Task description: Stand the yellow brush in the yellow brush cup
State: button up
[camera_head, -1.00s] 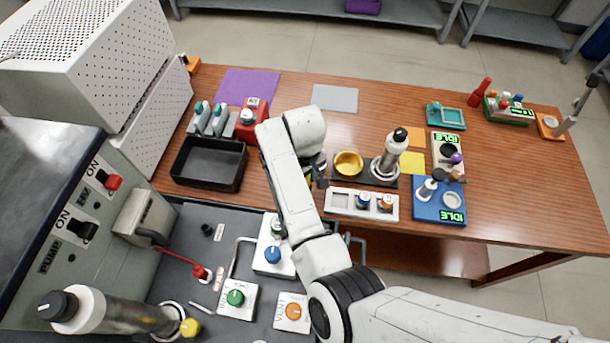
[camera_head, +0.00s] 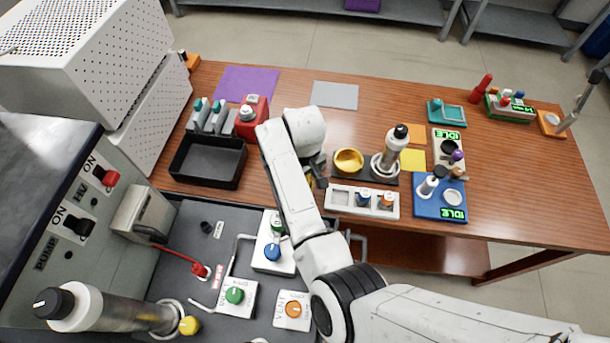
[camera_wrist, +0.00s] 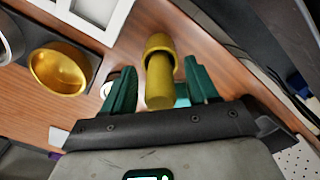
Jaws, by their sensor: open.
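In the wrist view the yellow brush (camera_wrist: 159,93) shows as a yellow cylinder between my two green fingers. Its far end goes into the wider yellow brush cup (camera_wrist: 160,42), with a dark gap at the cup's rim. My gripper (camera_wrist: 160,86) is open, with a finger on each side of the brush and a visible gap at both sides. In the head view my arm hides most of the brush and cup, and only a bit of yellow shows beside my gripper (camera_head: 314,180).
A gold bowl (camera_head: 348,160) and a bottle (camera_head: 392,150) stand on a dark plate just right of my gripper. A white rack (camera_head: 350,199) with small jars is in front. A black tray (camera_head: 207,163) lies to the left.

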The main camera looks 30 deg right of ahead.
notch_tip(320, 180, up, 11)
jog(key=shift+f+b, duration=0.1)
jog(key=shift+b, duration=0.25)
dwell(0.3)
jog(key=shift+d, duration=0.1)
dwell(0.3)
